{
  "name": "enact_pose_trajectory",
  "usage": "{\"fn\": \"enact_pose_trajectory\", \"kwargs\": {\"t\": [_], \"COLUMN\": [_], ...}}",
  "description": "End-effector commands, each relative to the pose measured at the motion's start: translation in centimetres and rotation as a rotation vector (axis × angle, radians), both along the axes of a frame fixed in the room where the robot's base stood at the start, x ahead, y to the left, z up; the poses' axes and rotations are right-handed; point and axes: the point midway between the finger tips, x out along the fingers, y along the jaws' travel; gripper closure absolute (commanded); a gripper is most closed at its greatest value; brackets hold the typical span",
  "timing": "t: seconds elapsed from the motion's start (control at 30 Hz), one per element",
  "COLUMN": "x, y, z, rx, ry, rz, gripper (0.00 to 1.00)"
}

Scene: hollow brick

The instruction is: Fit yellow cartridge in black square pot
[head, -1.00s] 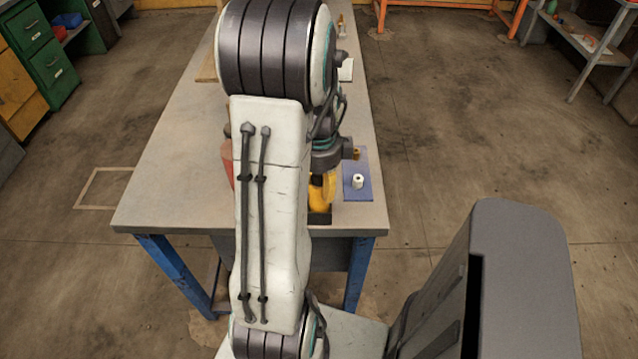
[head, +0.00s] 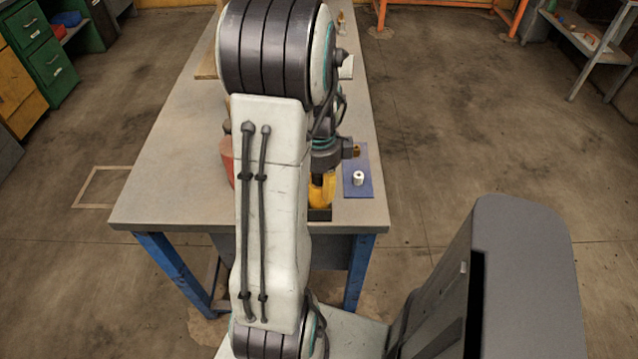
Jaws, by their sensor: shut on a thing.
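My gripper (head: 323,186) hangs from the dark wrist beside my white arm, near the table's front edge. It is shut on the yellow cartridge (head: 320,197); fingers and cartridge are hard to tell apart at this size. The black square pot (head: 320,214) stands on the table directly below, and its dark front wall shows. The cartridge's lower end meets or overlaps the pot's rim in the head view. Whether it is inside the pot or just above it I cannot tell. My arm hides the left side of both.
On the grey table (head: 170,190), a blue mat (head: 357,188) right of the pot holds a small white cylinder (head: 358,178) and a brownish piece (head: 357,152). A red container (head: 228,160) stands left, partly behind my arm. The table's left part is clear.

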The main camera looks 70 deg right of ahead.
Motion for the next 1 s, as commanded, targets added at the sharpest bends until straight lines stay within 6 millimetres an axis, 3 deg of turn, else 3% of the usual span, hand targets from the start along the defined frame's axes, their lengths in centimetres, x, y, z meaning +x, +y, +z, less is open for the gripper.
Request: {"fn": "enact_pose_trajectory", "kwargs": {"t": [0.03, 0.07, 0.33, 0.67, 1.0], "x": [0.0, 0.0, 0.0, 0.0, 0.0], "y": [0.0, 0.0, 0.0, 0.0, -0.1], "z": [0.1, 0.1, 0.0, 0.3, 5.1], "rx": [-0.001, -0.001, -0.001, -0.001, -0.007], "ry": [0.0, 0.0, 0.0, 0.0, -0.001], "rz": [0.0, 0.0, 0.0, 0.0, 0.0], "gripper": [0.93, 0.55, 0.31, 0.31, 0.31]}}
